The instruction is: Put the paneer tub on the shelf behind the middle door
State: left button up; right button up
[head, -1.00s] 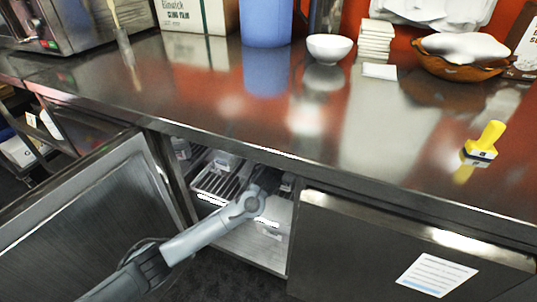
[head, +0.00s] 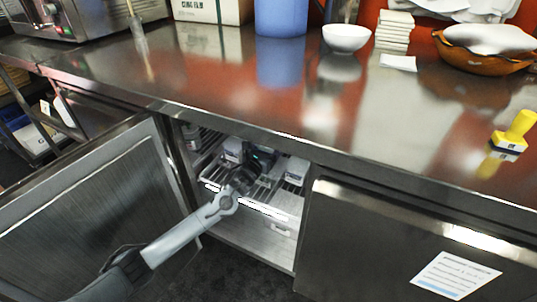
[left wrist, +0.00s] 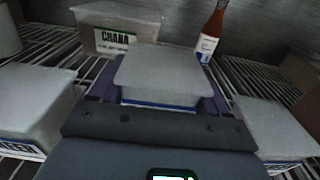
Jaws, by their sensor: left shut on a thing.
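The middle door (head: 100,205) stands open to the left of the cabinet opening. My left arm reaches into the opening, with the left gripper (head: 261,160) over the wire shelf (head: 210,178). In the left wrist view the left gripper (left wrist: 158,95) is shut on a white-lidded tub, the paneer tub (left wrist: 160,72), with a blue band on its front. I cannot read its label, and I cannot tell whether its base touches the shelf. In the head view the held tub is mostly hidden by the gripper. My right gripper is not in view.
White-lidded tubs stand to the left (left wrist: 38,100) and right (left wrist: 272,128) of the held tub. A CHANA tub (left wrist: 118,28) and a red sauce bottle (left wrist: 210,32) stand behind it. A closed door (head: 400,235) is to the right of the opening; the steel counter (head: 215,85) overhangs it.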

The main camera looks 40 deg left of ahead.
pick_arm(q)
jog(key=shift+f, duration=0.9)
jog(key=shift+f+b, duration=0.35)
jog(key=shift+s, duration=0.1)
jog(key=shift+f, duration=0.15)
jog(key=o, duration=1.2)
